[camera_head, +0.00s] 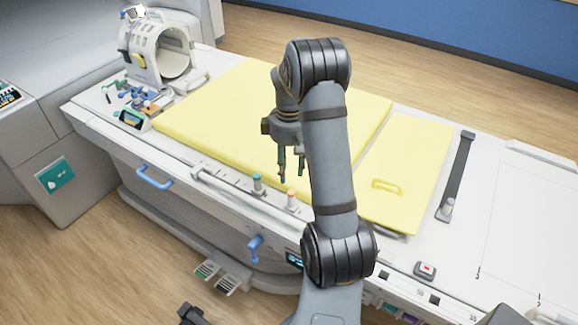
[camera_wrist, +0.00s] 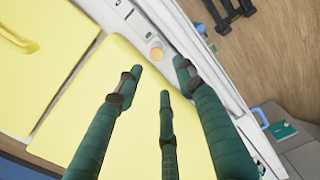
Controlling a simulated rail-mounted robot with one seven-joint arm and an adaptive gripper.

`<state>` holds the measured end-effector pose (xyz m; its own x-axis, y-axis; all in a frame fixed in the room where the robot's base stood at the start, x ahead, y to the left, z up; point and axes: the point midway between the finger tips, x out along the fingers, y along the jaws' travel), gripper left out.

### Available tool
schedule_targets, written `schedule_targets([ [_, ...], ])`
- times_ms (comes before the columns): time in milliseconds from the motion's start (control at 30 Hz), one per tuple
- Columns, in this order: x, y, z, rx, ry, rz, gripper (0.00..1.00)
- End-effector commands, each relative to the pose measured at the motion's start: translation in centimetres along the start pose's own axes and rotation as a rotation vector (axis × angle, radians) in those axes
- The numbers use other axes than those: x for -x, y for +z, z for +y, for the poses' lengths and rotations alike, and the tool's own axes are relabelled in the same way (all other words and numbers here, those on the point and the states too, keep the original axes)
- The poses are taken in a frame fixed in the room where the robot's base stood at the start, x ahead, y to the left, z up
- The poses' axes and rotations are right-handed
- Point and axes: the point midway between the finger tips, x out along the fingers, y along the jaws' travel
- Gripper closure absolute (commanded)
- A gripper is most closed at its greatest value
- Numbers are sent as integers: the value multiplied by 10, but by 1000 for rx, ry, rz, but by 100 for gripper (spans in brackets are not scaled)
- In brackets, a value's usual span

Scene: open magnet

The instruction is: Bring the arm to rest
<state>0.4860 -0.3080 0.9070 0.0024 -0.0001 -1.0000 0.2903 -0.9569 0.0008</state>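My gripper (camera_head: 291,174) hangs above the yellow mattress pad (camera_head: 225,95) on the patient table, near the table's front edge, with its fingers pointing down. In the wrist view my gripper (camera_wrist: 158,75) shows several dark green fingers spread apart with nothing between them. The pad's yellow surface (camera_wrist: 135,135) lies below the fingers. My arm is bent, with its upper links raised in the middle of the head view, and hides part of the pad and the table edge.
A white ring-shaped coil (camera_head: 140,55) stands at the table's far left, beside small tools. A smaller yellow pad (camera_head: 415,150) with a handle lies right. A dark strap (camera_head: 458,170) lies beyond it.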

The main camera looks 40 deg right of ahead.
Motion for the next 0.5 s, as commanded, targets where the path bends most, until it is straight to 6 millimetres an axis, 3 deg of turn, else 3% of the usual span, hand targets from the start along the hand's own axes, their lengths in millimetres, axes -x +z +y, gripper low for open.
schedule_targets([
  [500,8,0,0,1,0,0,62],
])
